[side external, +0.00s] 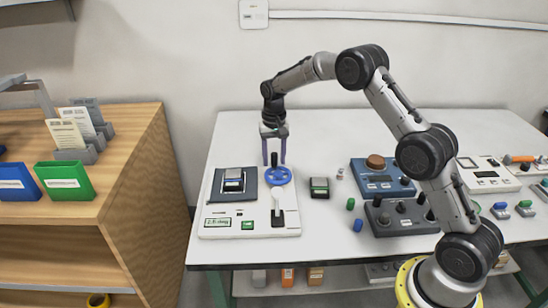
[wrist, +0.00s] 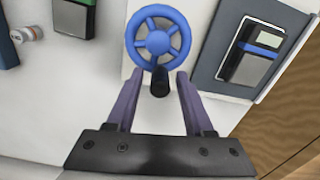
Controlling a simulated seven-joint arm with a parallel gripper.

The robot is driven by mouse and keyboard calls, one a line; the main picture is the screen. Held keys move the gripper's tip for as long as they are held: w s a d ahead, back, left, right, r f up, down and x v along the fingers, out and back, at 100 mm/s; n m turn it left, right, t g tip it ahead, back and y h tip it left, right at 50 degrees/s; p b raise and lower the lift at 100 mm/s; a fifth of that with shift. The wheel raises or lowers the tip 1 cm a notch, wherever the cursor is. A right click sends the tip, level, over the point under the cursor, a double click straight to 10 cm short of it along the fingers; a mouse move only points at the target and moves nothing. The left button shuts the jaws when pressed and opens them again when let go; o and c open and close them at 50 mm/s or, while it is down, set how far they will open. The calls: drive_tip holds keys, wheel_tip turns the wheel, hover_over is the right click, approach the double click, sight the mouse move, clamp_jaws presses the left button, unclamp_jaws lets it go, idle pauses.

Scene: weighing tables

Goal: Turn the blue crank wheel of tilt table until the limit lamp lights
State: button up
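The tilt table is a white unit (side external: 290,231) at the front left of the table. Its blue crank wheel (side external: 279,176) has spokes and an upright black handle (side external: 274,160). The wheel (wrist: 158,18) and handle (wrist: 160,83) also show in the wrist view. My gripper (side external: 274,161) points down above the wheel. Its purple fingers are open, one on each side of the handle in both views; I see no clear contact. A small green-labelled display (side external: 217,223) and a green patch (side external: 248,225) are on the unit's front. I cannot make out a lit limit lamp.
A dark plate bearing a small block (side external: 234,181) is left of the wheel. A pale lever (side external: 277,207) stands in front of it. A black-and-green block (side external: 320,188) and blue and dark control boxes (side external: 378,182) are to the right. A wooden shelf (side external: 135,190) stands left.

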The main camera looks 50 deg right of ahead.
drive_tip(key=shift+r, duration=0.1)
wheel_tip(320, 180, up, 14)
idle(0.7)
drive_tip(key=s+a+r+t, duration=0.1)
drive_tip(key=s+a+r, duration=0.15)
drive_tip(key=r, duration=0.45)
drive_tip(key=s+a+r+t, duration=0.1)
drive_tip(key=s+r, duration=0.3)
drive_tip(key=r, duration=0.2)
drive_tip(key=s+a+r+n+t, duration=0.1)
drive_tip(key=s+a+r, duration=0.15)
drive_tip(key=s, duration=0.35)
drive_tip(key=s+a+r+n+t, duration=0.1)
drive_tip(key=s+r, duration=0.2)
drive_tip(key=s, duration=0.3)
drive_tip(key=s+a+f+n+t, duration=0.1)
drive_tip(key=s+a+f+n, duration=0.15)
drive_tip(key=s, duration=0.95)
drive_tip(key=s+f+n, duration=0.3)
drive_tip(key=s+f, duration=0.4)
drive_tip(key=f, duration=0.3)
drive_tip(key=shift+f+t, duration=0.3)
drive_tip(key=shift+f, duration=0.05)
